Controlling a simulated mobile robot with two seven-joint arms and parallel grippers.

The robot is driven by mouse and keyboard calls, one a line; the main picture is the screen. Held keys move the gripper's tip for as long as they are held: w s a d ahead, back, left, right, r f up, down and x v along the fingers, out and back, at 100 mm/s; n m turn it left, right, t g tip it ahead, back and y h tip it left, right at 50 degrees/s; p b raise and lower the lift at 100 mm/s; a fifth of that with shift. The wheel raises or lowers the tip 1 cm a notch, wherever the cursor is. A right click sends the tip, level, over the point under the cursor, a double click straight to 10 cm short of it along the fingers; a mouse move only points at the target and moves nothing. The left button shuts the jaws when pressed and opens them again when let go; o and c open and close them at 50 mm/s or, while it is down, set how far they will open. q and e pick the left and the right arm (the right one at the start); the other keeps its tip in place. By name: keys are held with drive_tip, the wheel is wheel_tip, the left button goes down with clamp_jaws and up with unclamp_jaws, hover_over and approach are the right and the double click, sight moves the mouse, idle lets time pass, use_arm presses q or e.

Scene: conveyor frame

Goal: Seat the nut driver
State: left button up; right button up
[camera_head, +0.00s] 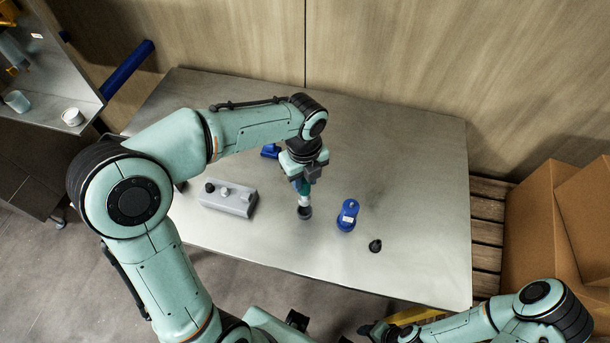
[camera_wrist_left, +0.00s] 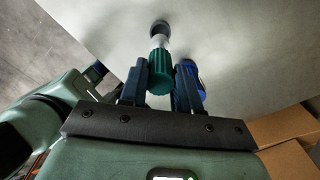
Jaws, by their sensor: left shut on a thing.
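My left gripper (camera_head: 301,180) is shut on the nut driver (camera_head: 304,200) above the table. In the left wrist view the driver's green handle (camera_wrist_left: 160,73) is between the two blue fingers, and its pale shaft ends in a dark round tip pointing away. I cannot tell whether the tip touches the table. A grey block (camera_head: 240,205) lies to the left of the driver, with a dark piece and light pieces on its top. My right gripper (camera_head: 374,331) shows only partly at the bottom edge, and its jaws are unclear.
A blue object with a pale label (camera_head: 347,215) and a small black piece (camera_head: 375,246) are on the metal table (camera_head: 420,200) to the right. Another blue object (camera_head: 269,151) is partly hidden behind my left arm. Cardboard boxes (camera_head: 540,215) stand beyond the table's right edge.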

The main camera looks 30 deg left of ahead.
sight(304, 194)
drive_tip(key=shift+r, duration=0.1)
use_arm(q)
drive_tip(key=shift+f+b, duration=1.05)
drive_tip(key=shift+f, duration=1.3)
use_arm(e)
drive_tip(key=f, duration=0.1)
drive_tip(key=s+f, duration=0.1)
drive_tip(key=shift+s+f, duration=0.3)
drive_tip(key=shift+f, duration=0.1)
drive_tip(key=shift+w+r, duration=0.15)
drive_tip(key=shift+r, duration=0.15)
drive_tip(key=shift+f, duration=0.15)
use_arm(q)
drive_tip(key=shift+f+b, duration=0.55)
drive_tip(key=shift+f, duration=0.85)
drive_tip(key=o, duration=1.1)
use_arm(e)
drive_tip(key=shift+s+f, duration=0.4)
drive_tip(key=shift+f, duration=0.35)
